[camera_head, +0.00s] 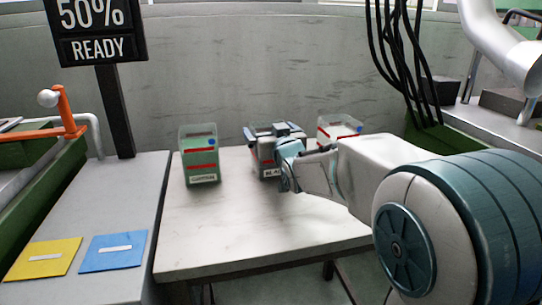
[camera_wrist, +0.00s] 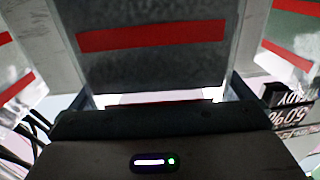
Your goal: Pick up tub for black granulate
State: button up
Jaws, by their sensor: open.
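The tub for black granulate (camera_head: 267,169) is the middle one of three on the white table. Its label starts with "BLA"; my gripper hides the rest. My gripper (camera_head: 273,132) is at its upper part, reaching in from the right. In the wrist view the tub (camera_wrist: 155,65) with its red stripe fills the middle, between the two fingers. The gripper is open; I cannot tell whether either finger touches the tub. The tub looks upright on the table.
A similar tub (camera_head: 200,156) stands to the left and another (camera_head: 338,128) to the right, partly behind my arm. The front of the white table (camera_head: 250,225) is clear. Black cables (camera_head: 400,60) hang at the back right. A display sign (camera_head: 97,30) stands at the left.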

jog(key=shift+c, duration=0.3)
jog(key=c, duration=1.5)
jog(key=shift+r, duration=0.1)
jog(key=shift+c, duration=0.6)
